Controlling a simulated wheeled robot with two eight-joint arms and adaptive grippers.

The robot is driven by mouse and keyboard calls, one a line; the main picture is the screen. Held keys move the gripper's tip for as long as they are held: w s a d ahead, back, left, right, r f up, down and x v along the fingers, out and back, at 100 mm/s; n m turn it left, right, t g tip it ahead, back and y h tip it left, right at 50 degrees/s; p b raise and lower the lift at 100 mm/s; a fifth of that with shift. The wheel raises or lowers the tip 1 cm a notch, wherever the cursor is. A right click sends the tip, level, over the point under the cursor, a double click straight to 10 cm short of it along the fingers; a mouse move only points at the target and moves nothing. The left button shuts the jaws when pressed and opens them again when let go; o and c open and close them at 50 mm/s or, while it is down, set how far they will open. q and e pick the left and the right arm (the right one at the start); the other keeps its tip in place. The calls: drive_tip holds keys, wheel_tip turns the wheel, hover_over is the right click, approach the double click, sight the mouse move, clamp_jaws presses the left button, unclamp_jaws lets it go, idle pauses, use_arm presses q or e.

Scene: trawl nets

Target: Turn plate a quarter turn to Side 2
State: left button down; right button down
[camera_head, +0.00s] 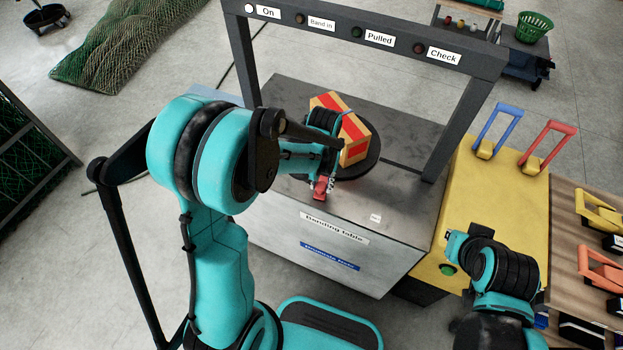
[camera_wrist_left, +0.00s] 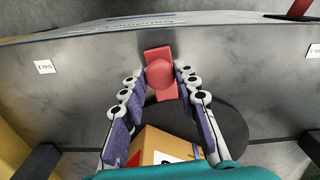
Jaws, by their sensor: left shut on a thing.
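The plate (camera_head: 373,168) is a dark round disc on the banding table (camera_head: 408,222). It also shows in the left wrist view (camera_wrist_left: 232,132). A red handle with a round knob (camera_wrist_left: 160,72) sits at the plate's near edge and shows in the head view (camera_head: 321,188). My left gripper (camera_wrist_left: 155,85) is shut on this red handle, a finger on each side. My right gripper (camera_head: 453,250) is low at the right, away from the plate; its fingers cannot be made out.
A dark frame (camera_head: 462,120) arches over the table, with lamps labelled On, Band in, Pulled and Check; On is lit. Small white labels (camera_wrist_left: 45,66) lie on the table top. A yellow cabinet (camera_head: 505,205) with blue and red handles stands at the right.

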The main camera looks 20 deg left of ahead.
use_arm(q)
drive_tip(key=w+d+n, duration=0.1)
drive_tip(key=d, duration=0.2)
drive_tip(key=w+d+n, duration=0.1)
drive_tip(key=d+n, duration=0.1)
drive_tip(key=d, duration=0.1)
drive_tip(key=w+d+n, duration=0.1)
drive_tip(key=d+n, duration=0.1)
drive_tip(key=d, duration=0.1)
drive_tip(key=shift+d, duration=0.1)
drive_tip(key=shift+w+d+n, duration=0.55)
drive_tip(key=shift+d+n, duration=0.05)
drive_tip(key=shift+d, duration=0.15)
drive_tip(key=shift+w+d+n, duration=0.55)
drive_tip(key=shift+d+n, duration=0.05)
drive_tip(key=shift+d, duration=0.15)
drive_tip(key=c, duration=1.1)
unclamp_jaws()
drive_tip(key=shift+w+d, duration=0.1)
drive_tip(key=shift+d, duration=0.05)
drive_tip(key=shift+c, duration=0.2)
wheel_tip(320, 180, up, 12)
drive_tip(key=s+a+r+m+t, duration=0.2)
drive_tip(key=s+a+m+t, duration=0.5)
drive_tip(key=s+a, duration=0.7)
drive_tip(key=s+m, duration=0.1)
drive_tip(key=s, duration=0.2)
drive_tip(key=shift+s+a+r, duration=0.2)
drive_tip(key=shift+a+r, duration=0.1)
